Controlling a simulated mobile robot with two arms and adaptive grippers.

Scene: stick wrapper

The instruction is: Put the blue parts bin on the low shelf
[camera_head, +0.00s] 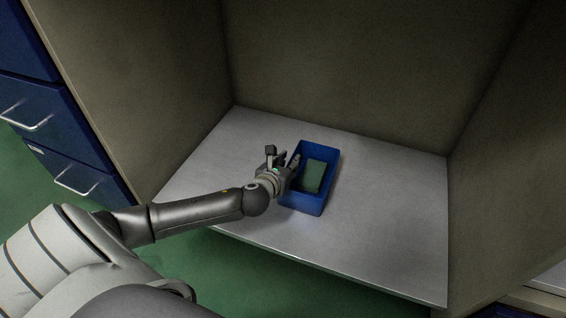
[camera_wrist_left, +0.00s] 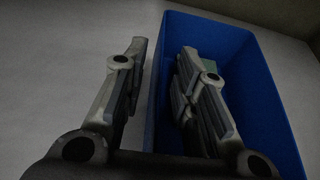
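The blue parts bin (camera_head: 325,152) stands upright on the grey low shelf (camera_head: 390,205), a little right of the middle in the head view. My left gripper (camera_head: 284,158) is at the bin's left wall. In the left wrist view, one finger of the left gripper (camera_wrist_left: 160,75) is outside the bin (camera_wrist_left: 262,75) and the other is inside, with the wall between them. The fingers are apart, with a gap visible beside the wall, so the gripper looks open. A green block (camera_head: 314,177) lies in the bin. My right gripper is not in view.
Beige panels (camera_head: 330,65) close the shelf's back and sides. The shelf is bare on both sides of the bin. Blue drawers (camera_head: 40,110) with metal handles stand at the left. The floor (camera_head: 250,285) is green.

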